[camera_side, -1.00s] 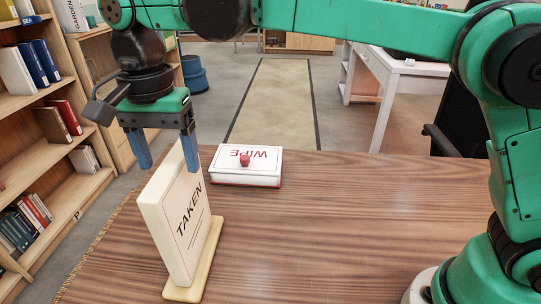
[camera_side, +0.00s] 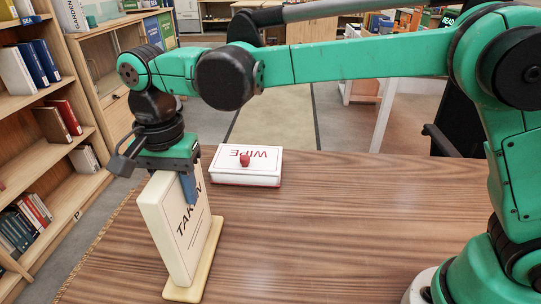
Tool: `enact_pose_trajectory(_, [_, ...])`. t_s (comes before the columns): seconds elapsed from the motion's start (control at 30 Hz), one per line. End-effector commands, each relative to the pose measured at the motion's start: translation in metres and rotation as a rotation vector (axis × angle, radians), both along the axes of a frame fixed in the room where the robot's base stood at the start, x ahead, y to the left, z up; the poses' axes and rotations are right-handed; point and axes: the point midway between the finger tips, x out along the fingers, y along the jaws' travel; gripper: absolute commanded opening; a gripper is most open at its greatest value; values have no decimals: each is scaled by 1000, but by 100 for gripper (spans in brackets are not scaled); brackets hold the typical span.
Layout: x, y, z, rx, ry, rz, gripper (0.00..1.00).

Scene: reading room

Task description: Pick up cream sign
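The cream sign (camera_side: 176,243), with the word TAKEN on its face, stands upright on its flat cream base on the wooden table. My gripper (camera_side: 174,190) points down over the sign's top edge. One blue finger (camera_side: 189,188) shows in front of the lettered face and covers part of the word. The other finger is hidden behind the sign. The visible finger sits at the outer end of the gripper body, so the gripper looks open around the sign. Contact between the fingers and the sign cannot be made out.
A white box (camera_side: 246,178) marked WIPE, with a red knob, lies on the table (camera_side: 330,225) behind and right of the sign. The table's middle and right are clear. A bookshelf (camera_side: 62,150) stands at the left, beyond the table edge.

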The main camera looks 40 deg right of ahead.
Motion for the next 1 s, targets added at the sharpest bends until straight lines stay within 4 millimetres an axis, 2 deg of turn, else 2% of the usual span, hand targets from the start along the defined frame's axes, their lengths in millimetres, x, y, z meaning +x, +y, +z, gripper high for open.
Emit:
enact_pose_trajectory(0.03, [0,0,0,0,0,0,20])
enact_pose_trajectory(0.1, [0,0,0,0,0,0,0])
enact_pose_trajectory(1.0, [0,0,0,0,0,0,0])
